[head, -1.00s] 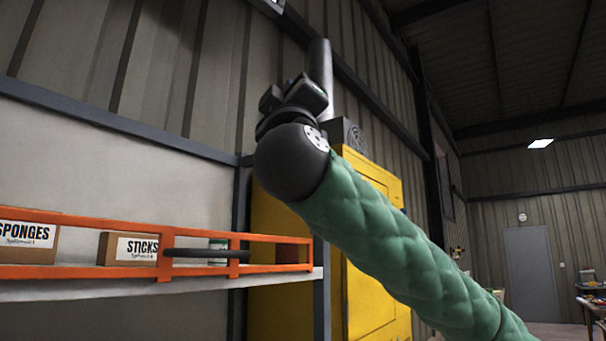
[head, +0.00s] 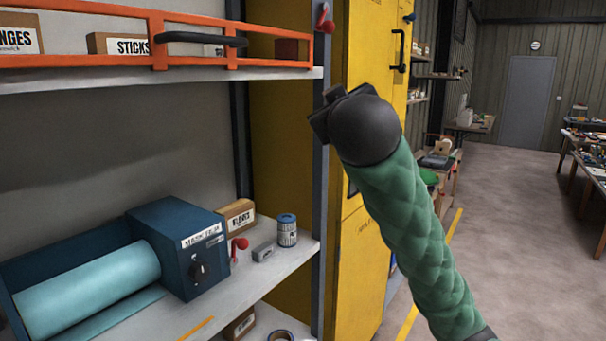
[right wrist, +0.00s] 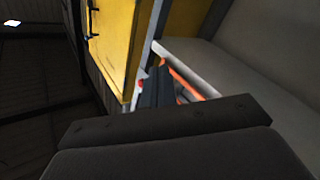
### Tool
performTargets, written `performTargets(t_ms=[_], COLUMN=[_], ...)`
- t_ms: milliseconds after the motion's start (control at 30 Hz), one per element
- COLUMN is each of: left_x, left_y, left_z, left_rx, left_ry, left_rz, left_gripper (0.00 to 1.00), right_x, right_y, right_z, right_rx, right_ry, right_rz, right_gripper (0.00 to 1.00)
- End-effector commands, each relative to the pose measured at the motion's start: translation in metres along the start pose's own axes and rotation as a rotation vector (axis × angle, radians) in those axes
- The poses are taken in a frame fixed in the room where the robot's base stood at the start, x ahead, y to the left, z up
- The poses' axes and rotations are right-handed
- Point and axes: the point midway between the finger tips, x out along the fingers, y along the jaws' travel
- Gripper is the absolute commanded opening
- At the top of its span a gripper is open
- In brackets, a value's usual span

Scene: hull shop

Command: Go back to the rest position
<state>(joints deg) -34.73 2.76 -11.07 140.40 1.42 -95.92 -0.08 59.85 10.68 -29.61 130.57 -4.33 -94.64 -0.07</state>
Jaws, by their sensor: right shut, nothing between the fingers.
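My right arm, in a green quilted sleeve (head: 410,230), rises from the lower right in the head view. It ends in a dark round wrist (head: 368,130) in front of the yellow cabinet. The right gripper is mostly hidden behind this wrist. In the right wrist view its dark fingers (right wrist: 156,88) show close together, shut with nothing between them. The shelf and cabinet appear behind them, turned over. My left gripper is in neither view.
A shelf unit stands left, with an orange rail (head: 190,38) across its upper shelf (head: 200,76). A blue film dispenser (head: 165,240), a can (head: 287,230) and a box (head: 236,215) stand on the lower shelf. The yellow cabinet (head: 362,270) is beside it. Open floor (head: 530,220) lies right.

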Motion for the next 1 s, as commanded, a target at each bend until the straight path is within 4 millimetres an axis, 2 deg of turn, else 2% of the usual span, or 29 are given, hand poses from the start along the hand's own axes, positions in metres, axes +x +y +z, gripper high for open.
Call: performTargets(t_ms=[33, 100, 467, 767, 1000], left_x=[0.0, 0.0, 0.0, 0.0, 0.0], left_y=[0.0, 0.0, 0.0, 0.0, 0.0], left_z=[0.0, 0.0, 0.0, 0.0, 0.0], left_rx=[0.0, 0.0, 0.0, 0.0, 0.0], left_ry=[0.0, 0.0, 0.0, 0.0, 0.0], left_rz=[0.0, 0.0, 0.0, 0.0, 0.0], left_gripper=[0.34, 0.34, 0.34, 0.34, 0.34], right_x=[0.001, 0.001, -0.011, -0.034, -0.061], right_y=[-0.008, -0.017, -0.061, -0.096, -0.124], right_z=[0.02, 0.043, 0.159, 0.254, 0.329], right_rx=[0.016, 0.036, 0.138, 0.217, 0.273], right_ry=[-0.029, -0.063, -0.22, -0.359, -0.484], right_rz=[-0.024, -0.054, -0.178, -0.25, -0.289], right_gripper=[0.0, 0.0, 0.0, 0.0, 0.0])
